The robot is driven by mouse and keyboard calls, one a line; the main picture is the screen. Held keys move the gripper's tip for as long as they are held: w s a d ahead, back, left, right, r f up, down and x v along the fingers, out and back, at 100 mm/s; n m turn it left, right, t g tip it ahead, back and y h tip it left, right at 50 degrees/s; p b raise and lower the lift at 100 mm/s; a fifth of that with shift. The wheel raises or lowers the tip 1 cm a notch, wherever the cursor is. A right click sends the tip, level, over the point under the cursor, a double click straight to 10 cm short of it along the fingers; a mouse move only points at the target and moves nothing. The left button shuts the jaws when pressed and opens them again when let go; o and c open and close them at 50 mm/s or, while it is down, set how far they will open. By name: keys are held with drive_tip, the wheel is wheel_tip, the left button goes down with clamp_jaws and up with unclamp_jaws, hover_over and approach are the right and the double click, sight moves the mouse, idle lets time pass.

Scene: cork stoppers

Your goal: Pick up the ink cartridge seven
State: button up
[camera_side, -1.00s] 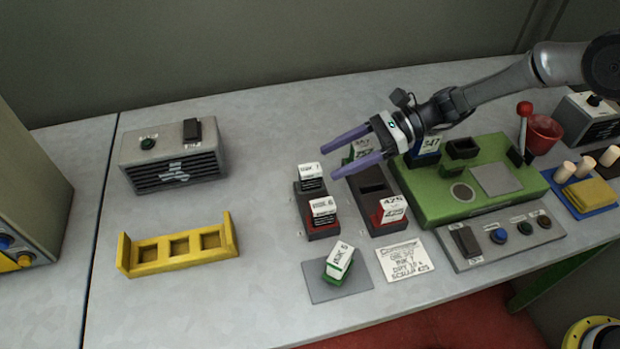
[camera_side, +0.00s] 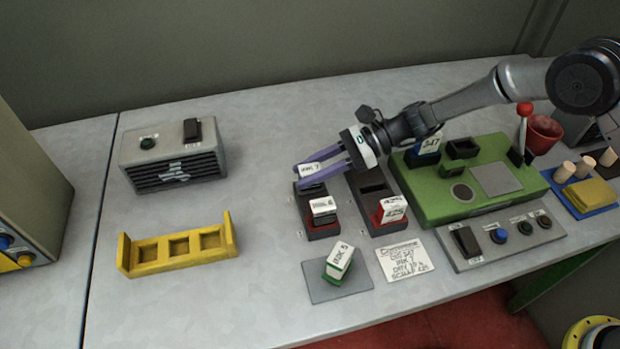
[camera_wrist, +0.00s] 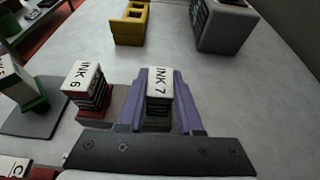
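The ink cartridge seven, with a white top marked INK 7, stands in the rear slot of a dark holder (camera_side: 323,229). It shows in the side view (camera_side: 311,169) and in the wrist view (camera_wrist: 160,82). My gripper (camera_side: 312,177) has two purple fingers, one along each side of this cartridge. In the wrist view the gripper (camera_wrist: 160,98) shows no clear gap beside the cartridge, so the fingers look shut on it. The cartridge is still low at the holder. Its lower part is hidden.
Ink 6 (camera_side: 323,206) stands in the same holder, close in front. Ink 5 (camera_side: 339,261) stands on a grey pad. A second dark holder (camera_side: 368,181) and a green machine (camera_side: 430,205) are to the right. The table is clear between the holder and the yellow rack (camera_side: 181,265).

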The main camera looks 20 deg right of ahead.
clamp_jaws()
drive_tip(key=shift+r, duration=0.1)
